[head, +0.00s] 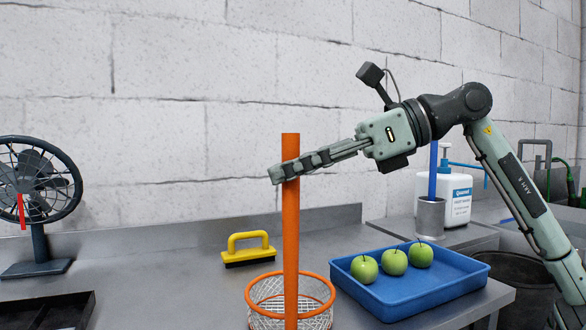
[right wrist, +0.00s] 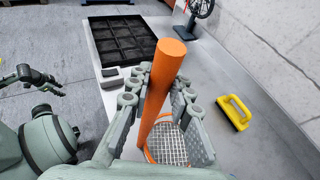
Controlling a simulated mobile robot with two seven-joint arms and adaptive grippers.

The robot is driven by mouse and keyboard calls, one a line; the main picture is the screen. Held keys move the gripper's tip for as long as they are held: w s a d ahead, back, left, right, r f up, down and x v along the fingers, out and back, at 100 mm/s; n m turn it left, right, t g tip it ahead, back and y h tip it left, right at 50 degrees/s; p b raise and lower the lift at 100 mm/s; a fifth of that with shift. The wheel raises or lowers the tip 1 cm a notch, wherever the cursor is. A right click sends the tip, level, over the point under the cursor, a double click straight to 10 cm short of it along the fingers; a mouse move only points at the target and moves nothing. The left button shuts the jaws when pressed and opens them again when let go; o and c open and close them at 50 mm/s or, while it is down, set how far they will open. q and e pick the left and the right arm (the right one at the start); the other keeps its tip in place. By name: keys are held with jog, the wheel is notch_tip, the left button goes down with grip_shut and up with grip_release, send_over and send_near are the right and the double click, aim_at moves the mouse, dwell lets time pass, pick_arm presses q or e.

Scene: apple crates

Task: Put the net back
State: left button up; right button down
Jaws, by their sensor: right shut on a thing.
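The net has a long orange handle (head: 291,215) and a wire-mesh basket (head: 268,307) with an orange rim. It is upright, basket down, over the front part of the grey worktop in the head view. The frame cuts off its bottom, so I cannot tell whether it touches the top. My right gripper (head: 284,172) is shut on the upper handle. In the right wrist view the handle (right wrist: 164,80) stands between the fingers, with the mesh (right wrist: 170,146) below. A dark part that looks like my left gripper (right wrist: 32,76) shows small at the left there; its jaws are unclear.
A blue tray (head: 425,303) with three green apples stands right of the net. A yellow-handled brush (head: 248,247) lies behind. A fan (head: 38,195) and a black compartment tray (right wrist: 122,42) are left. A grey cup (head: 430,216) holds a blue rod beside a white bottle (head: 458,197).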

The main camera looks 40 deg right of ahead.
jog(key=shift+f, duration=0.15)
pick_arm(q)
jog(key=shift+w+d+r, duration=0.2)
jog(key=shift+w, duration=0.05)
pick_arm(e)
jog(key=c, duration=1.4)
grip_release()
jog(key=shift+o, duration=0.2)
jog(key=shift+r, duration=0.25)
pick_arm(q)
jog(key=w+d+r+t+h+b, duration=0.1)
jog(key=w+d+r+t+b, duration=0.1)
jog(key=w+d+r+t, duration=0.1)
jog(key=w+d+t, duration=0.1)
jog(key=w+d, duration=0.1)
jog(key=w, duration=0.1)
jog(key=shift+r+m+h, duration=0.3)
jog(key=shift+m+h, duration=0.1)
pick_arm(e)
jog(key=v, duration=1.2)
